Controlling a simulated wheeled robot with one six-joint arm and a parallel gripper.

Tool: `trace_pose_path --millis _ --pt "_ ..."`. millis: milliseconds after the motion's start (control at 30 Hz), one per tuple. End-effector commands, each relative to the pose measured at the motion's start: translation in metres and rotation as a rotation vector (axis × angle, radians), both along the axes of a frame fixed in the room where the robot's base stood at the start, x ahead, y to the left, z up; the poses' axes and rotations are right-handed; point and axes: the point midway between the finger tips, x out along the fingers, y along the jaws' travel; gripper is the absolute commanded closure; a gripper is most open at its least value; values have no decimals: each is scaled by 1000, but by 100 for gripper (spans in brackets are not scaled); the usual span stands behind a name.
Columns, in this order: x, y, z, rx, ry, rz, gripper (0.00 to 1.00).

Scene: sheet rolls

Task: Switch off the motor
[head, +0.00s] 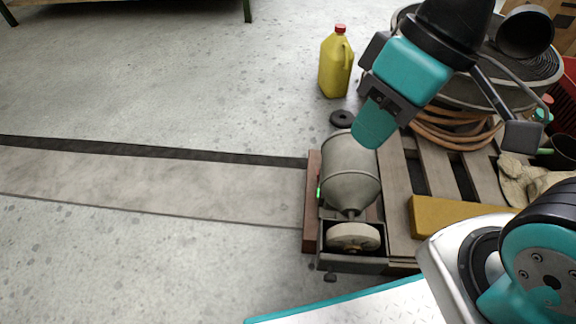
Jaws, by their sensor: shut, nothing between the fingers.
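The motor (352,168) is a grey-beige rounded drum on a dark frame, with a pale wheel (353,237) at its near end. A small lit green spot (318,192) shows on the motor's left side; I cannot make out the switch's shape. My gripper (370,124) is shut and empty, pointing down above the far right end of the motor. It overlaps the motor's top edge in the picture; I cannot tell the gap between them. The motor's far right part is partly hidden behind my gripper.
A long flat grey strip (150,185) with a dark edge runs left from the motor. A yellow jug (336,64) with a red cap and a dark ring (342,118) stand behind. On the right are a slatted pallet (400,190), hose coils (455,135) and a yellow block (455,218). Left floor is open.

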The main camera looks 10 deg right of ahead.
Motion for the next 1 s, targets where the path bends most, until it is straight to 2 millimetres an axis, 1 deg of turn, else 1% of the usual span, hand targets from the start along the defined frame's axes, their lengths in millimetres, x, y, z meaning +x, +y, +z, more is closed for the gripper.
trace_pose_path --millis 267,367,467,567,600,667,700,767,800,867,900,967,1000 --pt "0 0 0 -1 0 -1 100" --pt "12 0 -3 -17 8 -17 100" --pt "43 5 -13 -62 27 -59 100" --pt "94 7 -33 -138 56 -140 100" --pt "117 8 -45 -174 67 -178 100" --pt "152 11 -66 -232 84 -242 100" --pt "175 13 -82 -269 93 -285 100" --pt "206 17 -108 -326 107 -349 100" --pt "226 19 -127 -364 112 -392 100" --pt "251 23 -159 -420 121 -456 100" --pt "267 26 -182 -457 125 -501 100" --pt "287 29 -218 -513 129 -567 100" --pt "299 31 -243 -547 130 -610 100"
